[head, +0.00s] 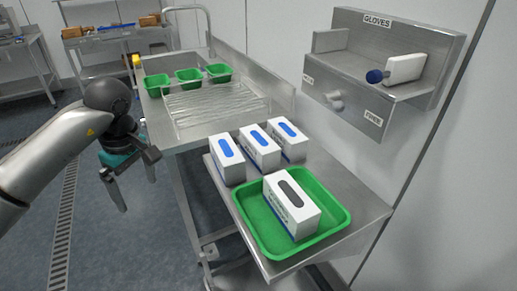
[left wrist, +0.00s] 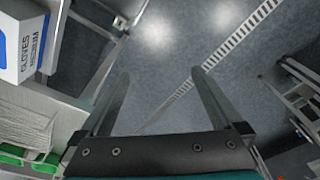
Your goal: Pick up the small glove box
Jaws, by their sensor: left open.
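Several white glove boxes stand on the steel side shelf. Three have blue openings: a left one (head: 227,172), a middle one (head: 260,158) and a back one (head: 291,152). A fourth box (head: 304,222) with a dark opening sits in a green tray (head: 258,238). I cannot read which box is small. In the left wrist view a box (left wrist: 22,45) at the upper left reads GLOVES, seemingly MEDIUM. My left gripper (head: 138,194) is open and empty, over the floor left of the bench and apart from the boxes. Its fingers also show in the left wrist view (left wrist: 161,74). My right gripper is out of view.
A steel wall holder marked GLOVES (head: 345,60) carries a white item with a dark blue round end (head: 400,69). Three green bins (head: 188,76) and a clear-wrapped tray (head: 215,105) lie on the bench. The floor (head: 95,215) around my left gripper is open.

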